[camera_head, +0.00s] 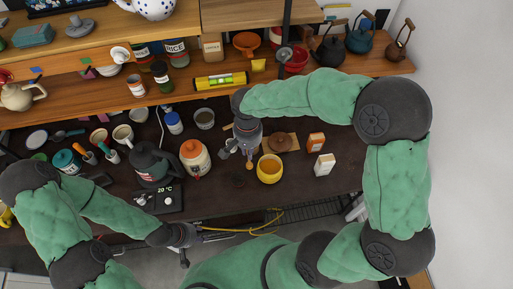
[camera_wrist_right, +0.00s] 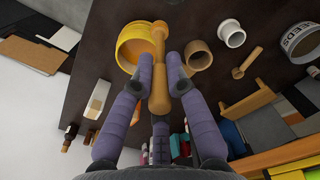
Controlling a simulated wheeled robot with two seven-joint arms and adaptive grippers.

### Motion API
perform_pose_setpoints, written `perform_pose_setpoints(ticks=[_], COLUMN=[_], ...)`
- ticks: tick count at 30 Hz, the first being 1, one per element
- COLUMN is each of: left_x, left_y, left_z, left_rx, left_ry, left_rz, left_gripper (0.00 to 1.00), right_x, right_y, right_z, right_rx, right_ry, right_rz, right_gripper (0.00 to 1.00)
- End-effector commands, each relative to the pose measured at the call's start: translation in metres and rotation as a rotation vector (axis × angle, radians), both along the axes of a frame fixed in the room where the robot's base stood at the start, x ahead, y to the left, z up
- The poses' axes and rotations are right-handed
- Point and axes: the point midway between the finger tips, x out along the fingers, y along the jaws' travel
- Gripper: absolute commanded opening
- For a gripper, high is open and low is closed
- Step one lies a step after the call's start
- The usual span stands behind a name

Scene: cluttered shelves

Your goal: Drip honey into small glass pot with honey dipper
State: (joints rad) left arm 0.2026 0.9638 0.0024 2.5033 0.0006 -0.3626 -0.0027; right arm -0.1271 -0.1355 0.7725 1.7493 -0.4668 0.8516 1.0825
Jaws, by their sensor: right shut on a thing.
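My right gripper (camera_head: 248,153) (camera_wrist_right: 170,72) is shut on the wooden honey dipper (camera_wrist_right: 159,99), whose thin stem runs up to a small end in the right wrist view. That end shows over or inside the rim of the yellow pot (camera_wrist_right: 128,45); I cannot tell if it touches. In the head view the yellow pot (camera_head: 269,172) stands just right of the right gripper, and the dipper is hard to make out. I cannot surely identify a small glass pot. My left gripper (camera_head: 200,236) hangs off the table's front edge; its fingers are too small to read.
An orange box (camera_head: 316,142) and a white box (camera_head: 324,165) stand right of the yellow pot. A shelf (camera_head: 300,78) runs behind. The front right tabletop is clear.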

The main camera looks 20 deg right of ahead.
Motion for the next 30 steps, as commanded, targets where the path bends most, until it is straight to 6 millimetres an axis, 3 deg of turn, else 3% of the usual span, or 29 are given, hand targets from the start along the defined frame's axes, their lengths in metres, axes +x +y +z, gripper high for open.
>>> perform_pose_setpoints(ticks=[15,30], left_x=[0.0,0.0], left_y=[0.0,0.0], left_z=[-0.004,-0.004], left_rx=[0.0,0.0], left_ry=[0.0,0.0], left_rz=[0.0,0.0], left_gripper=[0.4,0.4], right_x=[0.007,0.007], right_y=[0.045,0.049], right_z=[0.0,-0.001], right_rx=[0.0,0.001], right_ry=[-0.001,-0.001], right_rz=[0.002,0.0], right_gripper=[0.0,0.0])
